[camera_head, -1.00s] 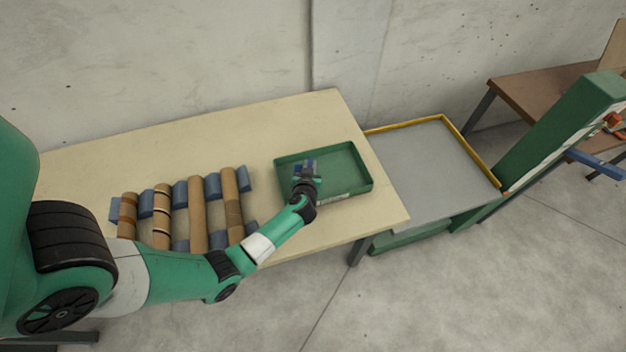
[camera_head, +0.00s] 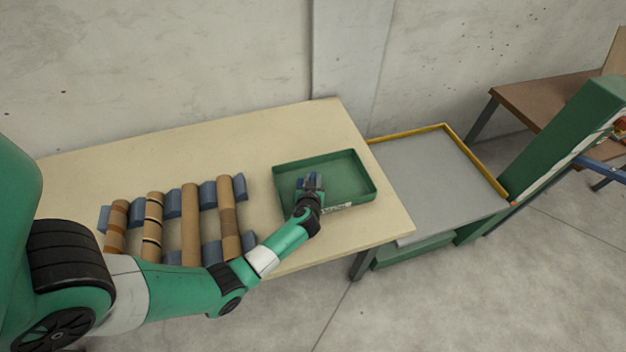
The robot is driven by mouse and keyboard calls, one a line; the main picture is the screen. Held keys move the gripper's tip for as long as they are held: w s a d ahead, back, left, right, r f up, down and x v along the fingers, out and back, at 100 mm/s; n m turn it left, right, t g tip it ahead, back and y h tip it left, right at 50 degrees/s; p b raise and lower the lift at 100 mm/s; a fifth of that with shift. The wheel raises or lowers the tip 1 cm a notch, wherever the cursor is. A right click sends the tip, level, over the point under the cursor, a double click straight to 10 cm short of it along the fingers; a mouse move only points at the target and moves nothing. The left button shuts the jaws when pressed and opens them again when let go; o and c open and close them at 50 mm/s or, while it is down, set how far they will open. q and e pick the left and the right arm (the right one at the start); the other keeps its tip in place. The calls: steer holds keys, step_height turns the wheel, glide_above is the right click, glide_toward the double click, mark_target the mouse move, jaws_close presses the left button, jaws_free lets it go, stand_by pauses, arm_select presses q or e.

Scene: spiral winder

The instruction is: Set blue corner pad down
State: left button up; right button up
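The blue corner pad (camera_head: 314,178) is a small blue piece at the fingertips of my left gripper (camera_head: 309,187). The gripper is over the left part of the green tray (camera_head: 372,180) on the table, pointing down into it. The fingers appear to be around the pad, but the piece is small and partly covered by the gripper. I cannot tell whether the pad touches the tray floor. My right gripper is not in view.
Several brown tubes (camera_head: 189,225) lie on blue supports (camera_head: 240,187) at the left of the table (camera_head: 250,135). A grey platform (camera_head: 430,175) with a yellow edge stands right of the table. The tray's right half is empty.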

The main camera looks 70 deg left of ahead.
arm_select(q)
steer(key=shift+o, duration=0.6)
steer(key=shift+r, duration=0.2)
steer(key=p+v, duration=0.6)
steer(key=v, duration=0.5)
steer(key=shift+s+d+r+p, duration=0.1)
steer(key=shift+d+r+p, duration=0.05)
steer(key=shift+d+p, duration=0.15)
steer(key=shift+s+d, duration=0.15)
